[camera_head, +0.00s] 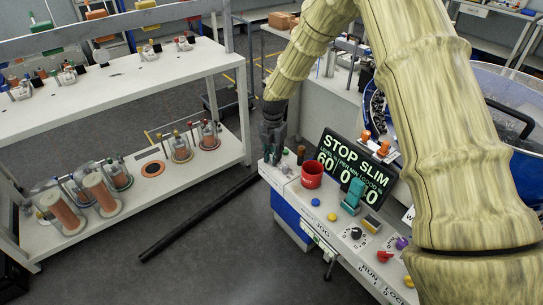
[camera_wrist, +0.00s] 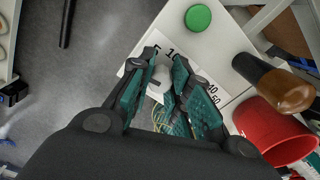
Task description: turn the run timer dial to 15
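The dial is a pale grey knob (camera_wrist: 160,80) on a white plate with black numbers (camera_wrist: 205,72). In the wrist view 5 and 10 show above it and 40 and 50 to its right; other marks are hidden by my fingers. A dark line shows on the knob, but I cannot tell which number it points to. My gripper (camera_wrist: 166,58) has one teal-padded finger on each side of the knob. Whether both pads touch it is unclear. In the head view my gripper (camera_head: 272,155) points down at the console's far left end, hiding the dial.
In the wrist view a green button (camera_wrist: 198,18) is above, and a brown-topped handle (camera_wrist: 290,90) and red cup (camera_wrist: 270,130) are right. The red cup (camera_head: 312,175) and display (camera_head: 352,172) stand on the console in the head view. A shelf (camera_head: 130,85) is at left.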

